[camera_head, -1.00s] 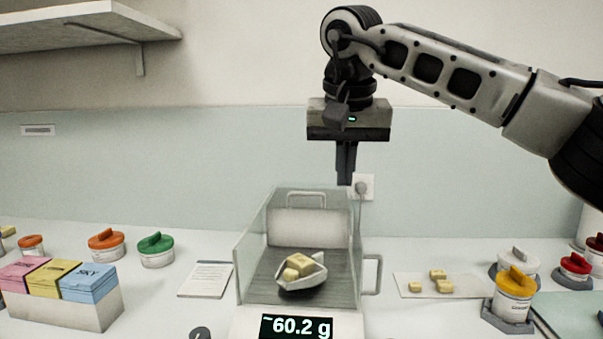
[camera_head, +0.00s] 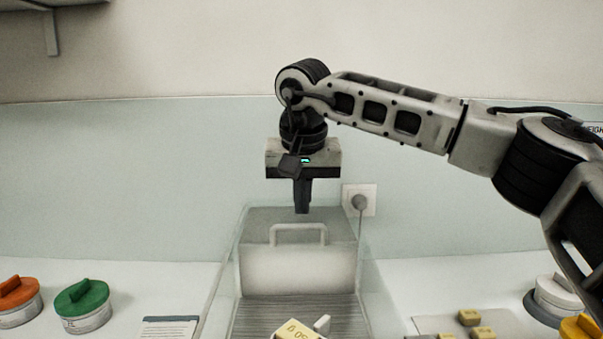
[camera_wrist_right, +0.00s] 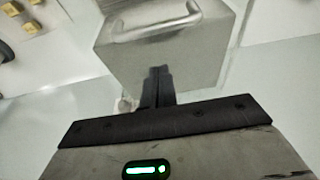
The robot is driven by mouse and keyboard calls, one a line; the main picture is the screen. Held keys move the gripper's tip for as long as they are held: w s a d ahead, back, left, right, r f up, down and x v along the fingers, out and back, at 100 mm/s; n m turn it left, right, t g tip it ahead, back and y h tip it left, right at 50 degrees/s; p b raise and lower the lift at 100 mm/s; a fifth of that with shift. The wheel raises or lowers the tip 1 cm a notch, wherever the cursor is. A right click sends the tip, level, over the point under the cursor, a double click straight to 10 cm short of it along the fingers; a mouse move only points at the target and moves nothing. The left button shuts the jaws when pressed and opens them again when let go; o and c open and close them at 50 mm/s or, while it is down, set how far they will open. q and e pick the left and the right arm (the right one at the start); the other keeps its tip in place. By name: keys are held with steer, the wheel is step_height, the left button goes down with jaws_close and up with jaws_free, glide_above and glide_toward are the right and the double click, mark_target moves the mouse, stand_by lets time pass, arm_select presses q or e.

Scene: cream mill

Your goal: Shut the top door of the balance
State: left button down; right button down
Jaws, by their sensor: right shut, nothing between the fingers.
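The balance (camera_head: 375,297) is a clear-walled box, with a pan holding pale yellow blocks (camera_head: 297,330) inside. A bar handle (camera_head: 298,229) stands at the rear of its top, above a pale panel (camera_head: 298,268); the handle also shows in the wrist view (camera_wrist_right: 160,25). The clear top door is hard to make out, but its handle sits far back and the top over the pan looks uncovered. My right gripper (camera_head: 302,212) is shut and empty, pointing down near the balance's rear edge, behind the handle. Its fingers (camera_wrist_right: 159,70) show no clear contact. My left gripper is out of view.
A wall socket with a plug (camera_head: 358,202) and cord is just right of my right gripper. Green-lidded (camera_head: 83,305) and orange-lidded (camera_head: 17,300) jars stand on the left. Yellow blocks (camera_head: 468,317) and a white-lidded jar (camera_head: 558,294) are at right.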

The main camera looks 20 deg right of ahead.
mark_target(302, 237)
steer(key=shift+x, duration=1.05)
steer(key=s, duration=0.2)
steer(key=s+a+r, duration=0.1)
steer(key=shift+s, duration=0.1)
steer(key=shift+s+a, duration=0.1)
steer(key=shift+s, duration=0.2)
